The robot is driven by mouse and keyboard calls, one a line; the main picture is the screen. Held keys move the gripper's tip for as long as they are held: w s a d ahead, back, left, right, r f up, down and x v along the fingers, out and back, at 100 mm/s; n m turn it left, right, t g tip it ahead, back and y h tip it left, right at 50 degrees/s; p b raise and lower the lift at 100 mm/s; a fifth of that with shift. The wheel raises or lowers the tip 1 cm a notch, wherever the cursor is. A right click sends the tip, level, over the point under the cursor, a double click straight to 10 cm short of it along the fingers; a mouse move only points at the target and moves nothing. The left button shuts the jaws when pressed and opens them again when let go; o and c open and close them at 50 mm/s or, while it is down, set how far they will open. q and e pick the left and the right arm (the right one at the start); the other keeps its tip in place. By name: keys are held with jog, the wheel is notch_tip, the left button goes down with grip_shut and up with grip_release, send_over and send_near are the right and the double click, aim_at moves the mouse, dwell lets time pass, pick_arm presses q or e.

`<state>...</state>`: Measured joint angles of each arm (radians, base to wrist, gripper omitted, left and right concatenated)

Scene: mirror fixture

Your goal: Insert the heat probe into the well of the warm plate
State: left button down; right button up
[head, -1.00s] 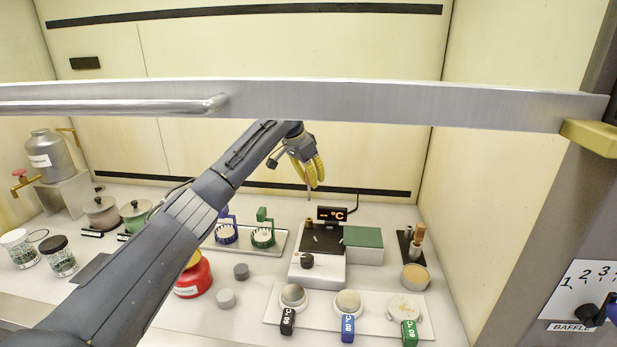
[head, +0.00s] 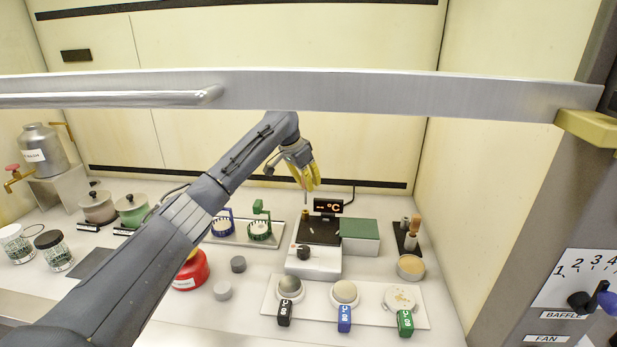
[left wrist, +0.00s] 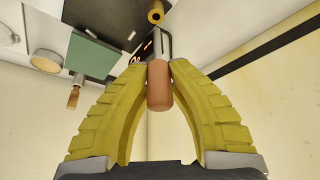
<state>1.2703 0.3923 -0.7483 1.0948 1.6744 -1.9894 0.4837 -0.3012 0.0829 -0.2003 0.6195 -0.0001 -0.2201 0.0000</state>
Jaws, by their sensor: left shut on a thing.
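My left gripper (head: 309,180) has yellow fingers and is shut on the heat probe. In the left wrist view the probe's copper-brown handle (left wrist: 160,88) sits between the fingertips. Its thin grey shaft points down in the head view (head: 305,197), above the back left of the warm plate. The warm plate (head: 314,266) is a white box with a black top and a dark knob. A brass ring, seemingly the well (left wrist: 156,13), shows just beyond the shaft in the left wrist view. I cannot tell whether the tip touches it. My right gripper is not in view.
A °C display (head: 328,205) stands behind the plate, and a green-topped block (head: 360,235) is right of it. A white board with several coloured tags (head: 345,305) lies in front. A metal sash bar (head: 300,90) crosses the head view above the arm.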

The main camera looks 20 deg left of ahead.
pick_arm(q)
jog(key=shift+f, duration=0.75)
jog(key=shift+f, duration=2)
dwell(1.4)
jog(key=c, duration=1.2)
grip_release()
jog(key=shift+f, duration=0.1)
jog(key=shift+c, duration=0.2)
jog(key=v, duration=1.2)
